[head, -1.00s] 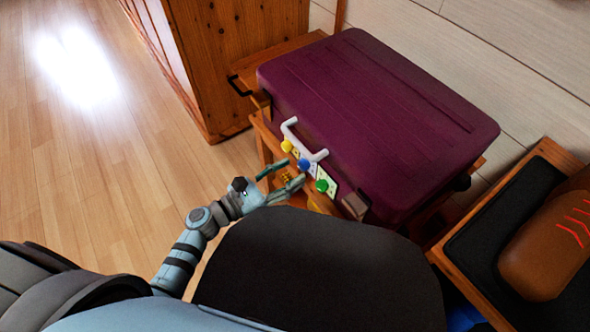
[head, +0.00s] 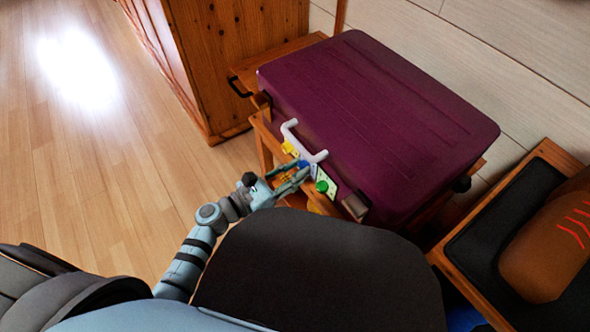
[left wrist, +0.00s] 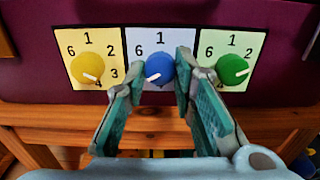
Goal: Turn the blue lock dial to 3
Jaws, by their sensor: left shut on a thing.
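The purple suitcase (head: 375,110) has three lock dials on its front. The blue dial (left wrist: 158,66) sits on a pale panel (left wrist: 139,42) between the yellow dial (left wrist: 87,67) and the green dial (left wrist: 232,68). Its white pointer mark (left wrist: 153,78) points to the lower left, away from the 1 at the top and below the 6. My left gripper (left wrist: 160,75) is shut on the blue dial, one finger on each side. It also shows in the head view (head: 298,174). The fingers hide several of the blue panel's numbers. My right gripper is not in view.
A white handle (head: 303,143) stands out just above the dials. The suitcase rests on a wooden stand (head: 268,143). A dark tray with a brown object (head: 548,245) is at the right. Open wooden floor (head: 90,170) lies to the left.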

